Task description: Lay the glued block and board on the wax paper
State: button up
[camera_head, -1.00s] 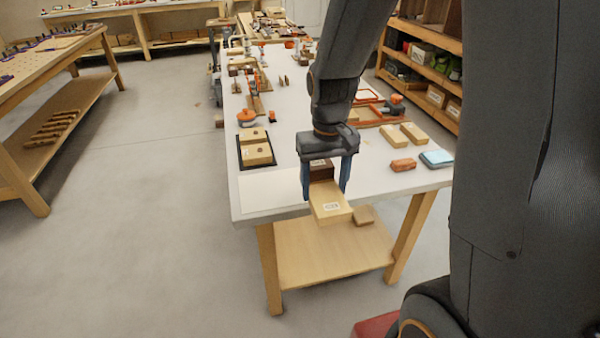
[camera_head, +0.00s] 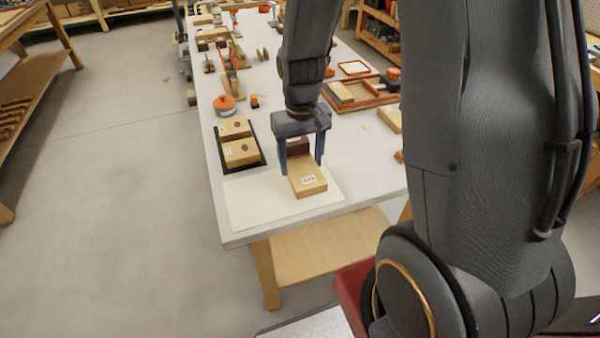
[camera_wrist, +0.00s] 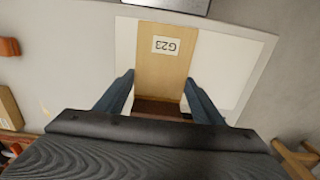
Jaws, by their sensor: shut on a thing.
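The light wooden board (camera_head: 307,182), labelled G23 in the wrist view (camera_wrist: 163,72), is joined to a dark brown block (camera_head: 297,147). My gripper (camera_head: 302,166) is shut on the block, with a blue finger on either side; its fingers also show in the wrist view (camera_wrist: 160,92). The wax paper (camera_head: 248,203) is a white sheet flat at the bench's near left corner. The board lies flat over the right part of the paper, which shows around it in the wrist view (camera_wrist: 225,60). I cannot tell whether the board touches the paper.
A black tray (camera_head: 262,160) with two labelled wood pieces (camera_head: 240,152) sits just behind the paper. An orange round item (camera_head: 224,103) stands beyond it. A wooden tray with orange parts (camera_head: 365,100) is at the right. The bench (camera_head: 350,160) is clear right of the board.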

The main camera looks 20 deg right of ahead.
aim_at(301, 174)
jog(key=shift+f+p, duration=0.3)
jog(key=shift+f, duration=2.25)
jog(key=shift+f, duration=0.1)
jog(key=o, duration=1.2)
notch_tip(301, 174, up, 11)
jog(key=shift+r+b, duration=0.1)
jog(key=shift+b, duration=0.7)
jog(key=shift+r, duration=0.3)
jog(key=shift+s+r, duration=0.2)
jog(key=shift+t, duration=0.4)
jog(key=s, duration=0.9)
jog(key=shift+f, duration=0.1)
